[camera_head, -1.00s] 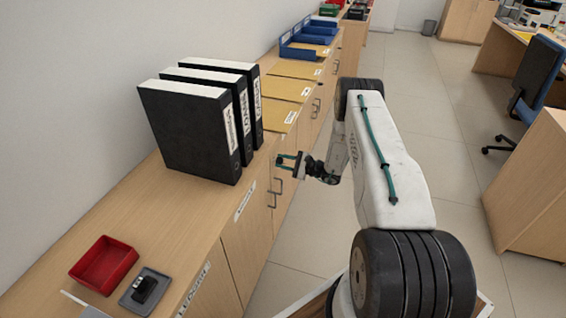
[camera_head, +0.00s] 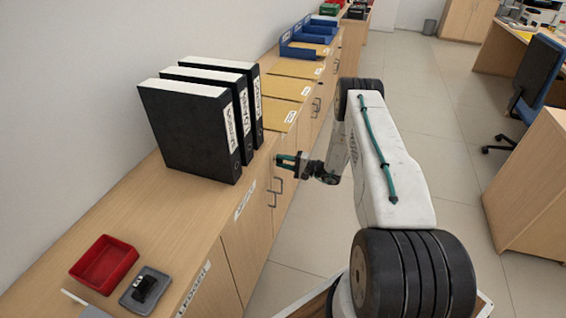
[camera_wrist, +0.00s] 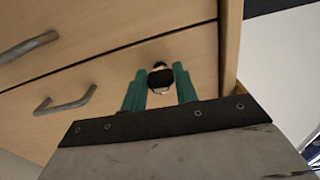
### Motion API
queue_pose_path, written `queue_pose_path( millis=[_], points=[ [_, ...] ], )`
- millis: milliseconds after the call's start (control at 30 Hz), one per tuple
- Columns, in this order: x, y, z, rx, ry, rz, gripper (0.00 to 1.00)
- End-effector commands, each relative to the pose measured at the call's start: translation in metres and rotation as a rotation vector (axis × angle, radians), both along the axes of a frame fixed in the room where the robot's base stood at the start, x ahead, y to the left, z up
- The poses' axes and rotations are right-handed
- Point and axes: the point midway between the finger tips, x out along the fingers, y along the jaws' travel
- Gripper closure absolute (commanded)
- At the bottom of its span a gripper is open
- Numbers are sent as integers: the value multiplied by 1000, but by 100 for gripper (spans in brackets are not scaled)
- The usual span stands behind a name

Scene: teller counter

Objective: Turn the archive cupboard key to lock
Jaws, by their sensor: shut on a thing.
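The key's black head (camera_wrist: 161,79) shows in the wrist view, with a small round pale lock part (camera_wrist: 160,65) just beyond it at the wood door of the archive cupboard (camera_wrist: 125,72). My gripper (camera_wrist: 158,76) has its teal fingers on either side of the key's head and is shut on it. In the head view my gripper (camera_head: 287,160) is at the cupboard front, just below the counter edge and right of the black binders. The key is too small to make out there, and its shaft is hidden.
Metal handles (camera_wrist: 66,101) stick out from the cupboard fronts near my gripper. Black binders (camera_head: 193,130) stand on the counter above, with yellow folders (camera_head: 288,88) behind. A red tray (camera_head: 104,262) sits nearer. The floor (camera_head: 420,115) to the right is open.

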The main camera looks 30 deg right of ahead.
Motion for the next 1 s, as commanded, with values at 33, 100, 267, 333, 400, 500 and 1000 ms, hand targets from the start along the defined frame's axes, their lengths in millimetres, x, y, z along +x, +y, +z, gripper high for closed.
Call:
queue_pose_path(
  millis=[33,100,267,333,400,500,1000],
  points=[
    [0,0,-1,-12,-8,0,94],
    [0,0,-1,-29,-21,0,94],
    [-1,0,-1,-53,-40,0,94],
    [-1,0,-1,-57,-43,0,94],
    [-1,0,-1,-60,-45,0,94],
    [-1,0,-1,-61,-46,0,94],
    [0,0,-1,-61,-46,1,49]
  ],
)
